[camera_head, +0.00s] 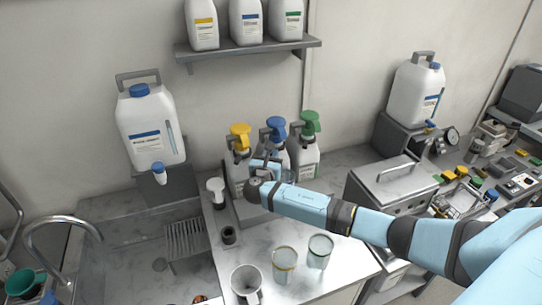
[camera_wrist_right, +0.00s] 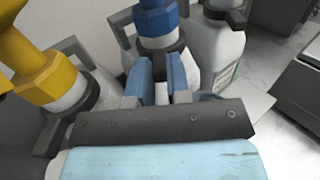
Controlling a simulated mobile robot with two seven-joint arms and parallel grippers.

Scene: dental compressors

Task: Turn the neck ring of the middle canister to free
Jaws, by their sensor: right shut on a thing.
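The middle canister (camera_head: 284,160) is white with a blue pump head (camera_head: 276,125). It stands between a yellow-headed canister (camera_head: 239,168) and a green-headed canister (camera_head: 307,157). In the right wrist view its blue head (camera_wrist_right: 157,20) is at top centre, above the dark neck ring (camera_wrist_right: 166,53). My right gripper (camera_wrist_right: 163,72) is shut on the neck ring, with one blue finger on each side; in the head view this gripper (camera_head: 266,166) hides part of the canister's front. The exact finger contact is partly hidden. My left gripper is not in view.
The yellow head (camera_wrist_right: 45,70) is close on the left in the wrist view. On the counter stand a mug (camera_head: 245,282) and two glasses (camera_head: 284,262) (camera_head: 320,250). A metal box (camera_head: 385,185) is to the right, a sink (camera_head: 150,255) to the left, and a shelf (camera_head: 250,48) above.

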